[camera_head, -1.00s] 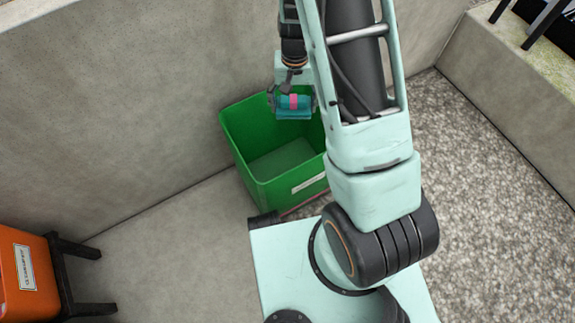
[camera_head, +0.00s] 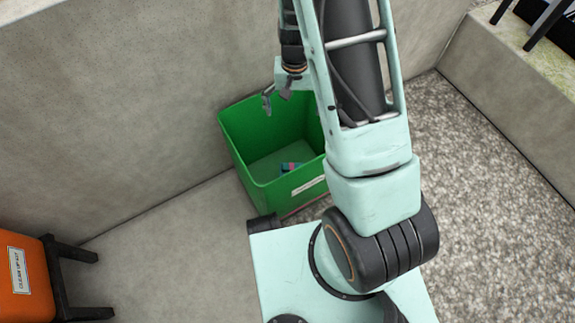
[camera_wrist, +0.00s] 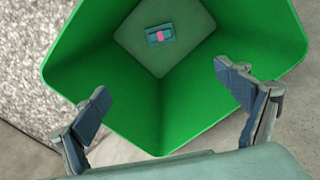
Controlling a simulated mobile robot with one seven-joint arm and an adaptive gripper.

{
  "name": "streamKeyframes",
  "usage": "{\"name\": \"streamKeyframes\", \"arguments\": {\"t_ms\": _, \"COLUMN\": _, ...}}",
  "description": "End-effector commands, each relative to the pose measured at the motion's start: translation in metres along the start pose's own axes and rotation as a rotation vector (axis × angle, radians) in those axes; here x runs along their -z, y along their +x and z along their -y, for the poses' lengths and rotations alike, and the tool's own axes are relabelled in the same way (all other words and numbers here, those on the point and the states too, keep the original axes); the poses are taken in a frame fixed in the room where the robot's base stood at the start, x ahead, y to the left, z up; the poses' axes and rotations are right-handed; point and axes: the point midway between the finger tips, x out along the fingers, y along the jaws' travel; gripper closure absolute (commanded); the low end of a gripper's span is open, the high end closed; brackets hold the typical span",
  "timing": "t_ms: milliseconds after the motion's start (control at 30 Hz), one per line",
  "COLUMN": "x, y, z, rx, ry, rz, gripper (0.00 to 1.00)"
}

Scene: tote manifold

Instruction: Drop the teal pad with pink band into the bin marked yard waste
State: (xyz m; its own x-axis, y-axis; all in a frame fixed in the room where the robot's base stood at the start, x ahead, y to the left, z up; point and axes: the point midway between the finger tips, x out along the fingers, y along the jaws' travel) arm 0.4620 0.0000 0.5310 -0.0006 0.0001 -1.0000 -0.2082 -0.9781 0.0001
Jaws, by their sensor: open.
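The teal pad with a pink band (camera_head: 291,167) lies inside the green bin (camera_head: 251,168). In the wrist view the pad (camera_wrist: 160,35) rests on or just above the floor of the bin (camera_wrist: 185,120), apart from my gripper. The bin carries a white label (camera_head: 309,186) on its front, too small to read. My gripper (camera_head: 277,101) is above the bin's back rim, open and empty. In the wrist view its two fingers (camera_wrist: 168,95) are spread wide over the bin's opening. My arm hides the bin's right side in the head view.
An orange bin (camera_head: 28,283) with a white label stands on a dark stand (camera_head: 72,272) at the lower left. A concrete wall (camera_head: 120,110) runs behind the green bin. A low ledge (camera_head: 530,80) with dark legs on it is at the upper right. Speckled ground (camera_head: 490,220) at the right is clear.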

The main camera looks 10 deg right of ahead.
Motion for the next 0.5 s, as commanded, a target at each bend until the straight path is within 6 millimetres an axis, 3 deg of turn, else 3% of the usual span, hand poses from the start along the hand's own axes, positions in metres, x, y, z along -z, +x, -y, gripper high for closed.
{"name": "streamKeyframes", "arguments": {"t_ms": 167, "x": 0.001, "y": -0.018, "z": 0.001, "rx": 0.001, "ry": -0.002, "rz": -0.004, "gripper": 0.08}}
{"name": "streamKeyframes", "arguments": {"t_ms": 500, "x": 0.001, "y": -0.084, "z": 0.001, "rx": 0.002, "ry": -0.001, "rz": -0.006, "gripper": 0.08}}
